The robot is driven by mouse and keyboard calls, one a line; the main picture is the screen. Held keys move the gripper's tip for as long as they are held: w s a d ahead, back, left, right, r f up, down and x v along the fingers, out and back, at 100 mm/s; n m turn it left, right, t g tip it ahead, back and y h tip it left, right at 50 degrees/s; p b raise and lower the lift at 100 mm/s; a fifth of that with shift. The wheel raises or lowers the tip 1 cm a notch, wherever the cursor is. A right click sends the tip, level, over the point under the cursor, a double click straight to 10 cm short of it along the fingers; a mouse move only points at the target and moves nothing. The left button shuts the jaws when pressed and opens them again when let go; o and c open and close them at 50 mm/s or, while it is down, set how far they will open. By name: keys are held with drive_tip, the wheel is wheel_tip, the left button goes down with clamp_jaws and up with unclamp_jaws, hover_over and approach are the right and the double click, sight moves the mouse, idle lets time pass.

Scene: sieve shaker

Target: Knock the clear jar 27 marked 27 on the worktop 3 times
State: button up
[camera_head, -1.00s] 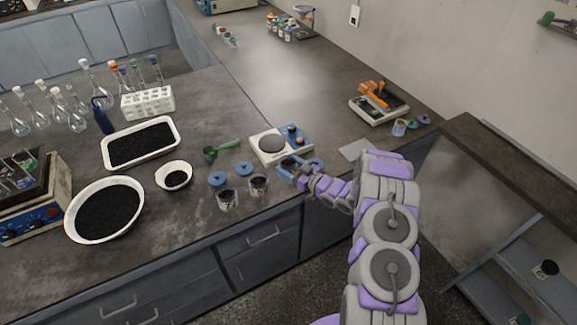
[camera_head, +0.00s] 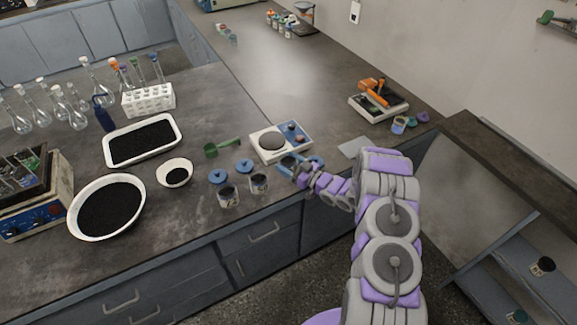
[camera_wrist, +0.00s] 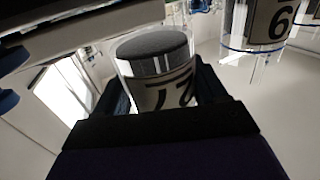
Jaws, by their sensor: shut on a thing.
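The clear jar 27 (camera_wrist: 155,62) shows in the wrist view, with dark grey contents and a pale label. Its black digits are partly cut off by my gripper, and I can make out a 7 and part of a 2. My gripper (camera_wrist: 160,100) is shut on the jar, a dark finger on either side. In the head view my gripper (camera_head: 294,168) is over the worktop (camera_head: 330,100) near its front edge, just in front of the balance. The jar is mostly hidden there, and I cannot tell whether its base touches the worktop.
Two clear jars (camera_head: 228,196) (camera_head: 259,183) stand left of my gripper, with blue lids (camera_head: 218,176) behind them. The balance (camera_head: 280,142) is close behind my gripper, and a blue lid (camera_head: 316,161) lies beside it. A green scoop (camera_head: 222,148) lies further left.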

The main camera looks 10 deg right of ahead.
drive_tip(key=shift+w, duration=0.1)
wheel_tip(320, 180, down, 3)
drive_tip(key=shift+f+b, duration=0.2)
drive_tip(key=shift+b, duration=0.15)
drive_tip(key=shift+s+a+f, duration=0.1)
drive_tip(key=shift+s+f, duration=0.1)
drive_tip(key=shift+f, duration=0.1)
wheel_tip(320, 180, up, 4)
drive_tip(key=shift+w+r+p, duration=0.1)
drive_tip(key=shift+p, duration=0.6)
drive_tip(key=shift+w, duration=0.1)
